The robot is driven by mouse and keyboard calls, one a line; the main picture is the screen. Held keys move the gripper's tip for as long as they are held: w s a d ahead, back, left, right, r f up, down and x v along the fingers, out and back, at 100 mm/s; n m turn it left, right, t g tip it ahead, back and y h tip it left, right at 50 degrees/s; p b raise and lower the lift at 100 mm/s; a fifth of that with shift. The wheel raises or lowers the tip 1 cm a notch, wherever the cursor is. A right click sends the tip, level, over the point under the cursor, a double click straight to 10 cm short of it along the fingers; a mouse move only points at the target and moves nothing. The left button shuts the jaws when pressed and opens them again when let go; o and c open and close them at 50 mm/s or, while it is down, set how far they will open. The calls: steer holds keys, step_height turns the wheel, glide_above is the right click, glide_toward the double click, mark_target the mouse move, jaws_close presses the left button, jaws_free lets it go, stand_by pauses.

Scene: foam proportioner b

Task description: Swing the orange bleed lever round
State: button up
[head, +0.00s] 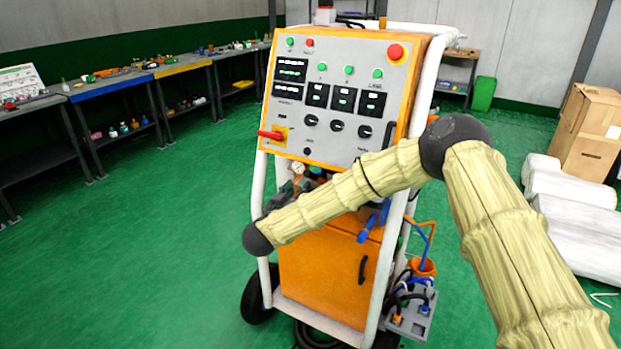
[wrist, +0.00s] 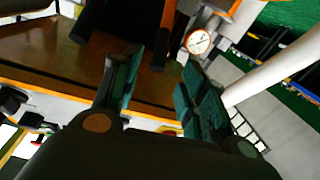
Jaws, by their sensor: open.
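My gripper (wrist: 162,62) is open in the wrist view, its two teal-padded fingers apart with nothing held between them. A narrow orange piece (wrist: 168,18) shows just beyond the fingertips, beside a dark bar. It may be the orange bleed lever, but I cannot tell for sure. No contact with the fingers is clear. In the head view my gripper (head: 283,195) is at the cart's left side, below the control panel, and my forearm hides much of it. The lever cannot be made out in the head view.
A round pressure gauge (wrist: 198,41) is just beyond the right finger. The control panel (head: 335,100) is above my forearm, with a red-handled switch (head: 271,135). White tube frame (head: 258,190) and orange cabinet (head: 325,275) bound the space. Green floor (head: 160,240) is clear at left.

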mark_target(310, 175)
steer(key=p+x, duration=0.1)
steer(key=x, duration=0.9)
steer(key=shift+w+d, duration=0.1)
steer(key=shift+w, duration=0.2)
jaws_close()
